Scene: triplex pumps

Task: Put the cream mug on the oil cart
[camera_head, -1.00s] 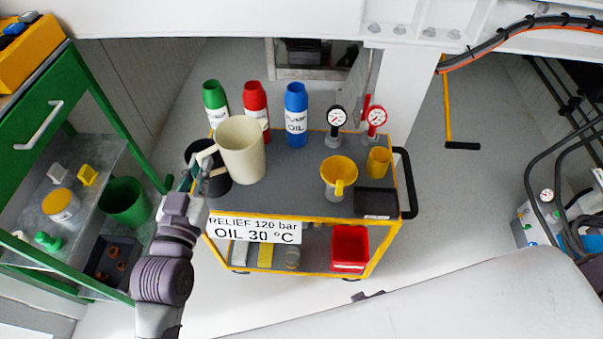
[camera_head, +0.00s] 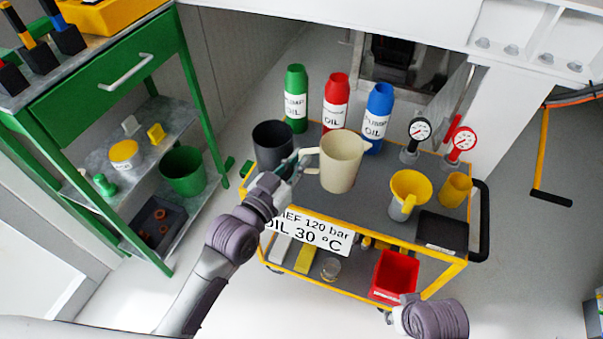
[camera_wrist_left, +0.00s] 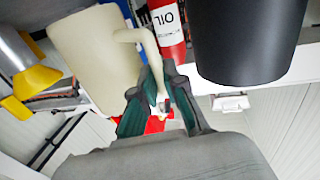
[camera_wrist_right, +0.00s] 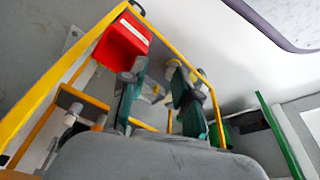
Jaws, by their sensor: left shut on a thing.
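The cream mug (camera_head: 343,165) is upright over the left-middle of the oil cart's grey top (camera_head: 372,207). I cannot tell whether its base touches the top. My left gripper (camera_head: 296,164) is shut on the mug's handle, on the mug's left side. In the left wrist view the handle of the cream mug (camera_wrist_left: 88,58) runs down between the fingers of the left gripper (camera_wrist_left: 160,100). My right gripper (camera_wrist_right: 158,95) is open and empty, low near the cart's front; in the head view only part of that arm shows at the bottom.
A black container (camera_head: 273,147) stands left of the mug. Green (camera_head: 296,98), red (camera_head: 337,100) and blue (camera_head: 377,118) bottles stand behind. Yellow funnel (camera_head: 409,188), yellow cup (camera_head: 455,190), and two gauges are to the right. A red bin (camera_head: 394,272) is on the lower shelf.

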